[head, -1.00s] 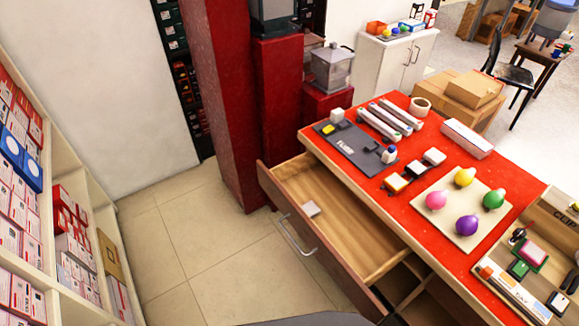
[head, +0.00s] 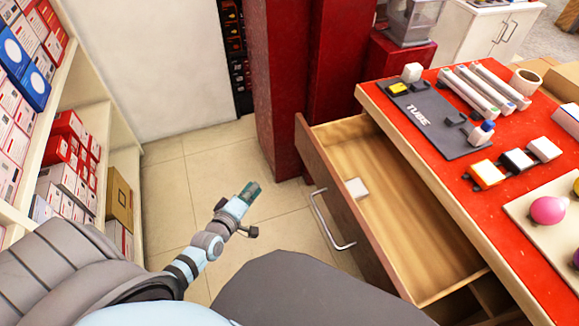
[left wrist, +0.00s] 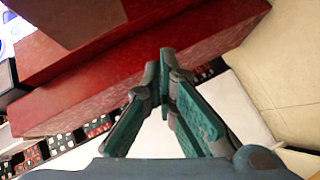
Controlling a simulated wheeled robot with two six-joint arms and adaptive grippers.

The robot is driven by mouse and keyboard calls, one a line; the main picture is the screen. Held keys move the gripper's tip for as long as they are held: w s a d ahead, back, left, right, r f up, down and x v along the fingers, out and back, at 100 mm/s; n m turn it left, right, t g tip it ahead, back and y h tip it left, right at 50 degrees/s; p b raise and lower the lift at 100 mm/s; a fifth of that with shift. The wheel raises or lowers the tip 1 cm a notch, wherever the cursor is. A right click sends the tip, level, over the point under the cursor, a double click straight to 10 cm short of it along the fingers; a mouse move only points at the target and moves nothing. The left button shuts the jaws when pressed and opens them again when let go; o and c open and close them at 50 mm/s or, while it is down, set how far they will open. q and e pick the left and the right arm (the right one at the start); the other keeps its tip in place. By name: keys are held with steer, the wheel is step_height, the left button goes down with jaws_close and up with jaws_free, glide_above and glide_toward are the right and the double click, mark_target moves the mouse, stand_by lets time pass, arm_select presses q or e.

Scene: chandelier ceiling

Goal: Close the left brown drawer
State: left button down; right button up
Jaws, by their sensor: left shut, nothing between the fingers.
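The brown drawer (head: 345,222) stands pulled out from the red-topped desk on its left side in the head view. Its front has a silver bar handle (head: 326,222). A small white block (head: 357,188) lies inside the drawer near its front. My left gripper (head: 250,190) is to the left of the drawer front, apart from the handle, over the tiled floor. In the left wrist view its teal fingers (left wrist: 165,62) meet at the tips with nothing between them. The drawer does not show in the left wrist view. My right gripper is not seen.
The red desk top (head: 400,178) holds a dark tube tray (head: 425,118), white tubes, small blocks and a pink ball. Red pillars (head: 283,90) stand behind the drawer. A shelf (head: 110,120) with boxes lines the left. The floor between shelf and drawer is clear.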

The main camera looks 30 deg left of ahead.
arm_select(q)
steer(key=w+r+n+t+b, duration=0.3)
steer(key=w+r+n, duration=0.1)
steer(key=r, duration=0.2)
steer(key=w+d+b, duration=0.2)
steer(key=w+b, duration=0.1)
steer(key=w, duration=0.9)
steer(key=shift+w+d+r, duration=0.25)
steer(key=shift+w+d, duration=0.1)
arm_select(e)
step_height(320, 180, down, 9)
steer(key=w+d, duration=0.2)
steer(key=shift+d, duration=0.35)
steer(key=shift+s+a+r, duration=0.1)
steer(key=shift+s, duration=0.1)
